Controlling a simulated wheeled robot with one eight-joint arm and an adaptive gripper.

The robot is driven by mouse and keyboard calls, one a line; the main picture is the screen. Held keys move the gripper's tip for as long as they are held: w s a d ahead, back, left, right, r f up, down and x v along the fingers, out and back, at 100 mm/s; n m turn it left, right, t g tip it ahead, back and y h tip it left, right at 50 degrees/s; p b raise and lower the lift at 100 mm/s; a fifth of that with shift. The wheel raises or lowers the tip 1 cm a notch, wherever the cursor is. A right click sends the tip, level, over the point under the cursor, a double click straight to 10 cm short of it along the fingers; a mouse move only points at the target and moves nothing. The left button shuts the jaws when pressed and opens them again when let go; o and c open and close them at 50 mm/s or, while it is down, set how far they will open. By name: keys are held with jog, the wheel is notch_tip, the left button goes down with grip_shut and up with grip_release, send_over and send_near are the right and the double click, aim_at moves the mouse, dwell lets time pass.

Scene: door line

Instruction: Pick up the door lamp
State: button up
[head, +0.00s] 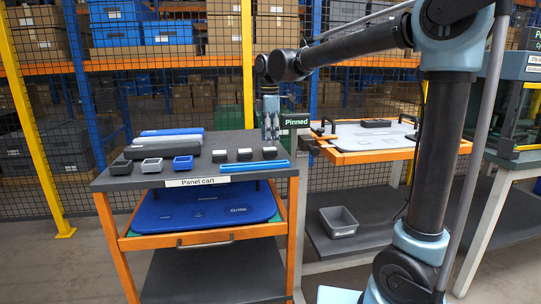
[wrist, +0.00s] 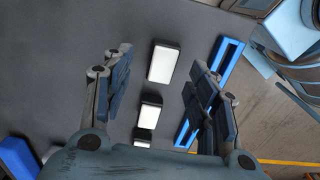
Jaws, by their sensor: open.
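Several small black blocks with white faces, which look like door lamps, stand in a row on the panel cart's dark top (head: 205,181). In the head view, the right one (head: 269,153) is below my gripper (head: 270,138), beside a middle one (head: 245,154) and a left one (head: 220,156). My gripper points down, open and empty. In the wrist view, the largest lamp (wrist: 164,62) lies between the spread fingers of my gripper (wrist: 160,78), apart from both. Another lamp (wrist: 150,111) is lower, and a third (wrist: 142,144) is partly hidden by my gripper.
A blue slotted bar (head: 240,167) lies along the cart's front edge, near the right finger in the wrist view (wrist: 230,58). An orange-framed panel table (head: 390,156) stands right. Mesh fencing is behind.

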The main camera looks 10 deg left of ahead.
aim_at(270, 149)
notch_tip(270, 149, down, 5)
jog(key=shift+s+r, duration=0.1)
jog(key=shift+s, duration=0.05)
jog(key=shift+c, duration=0.3)
jog(key=c, duration=1)
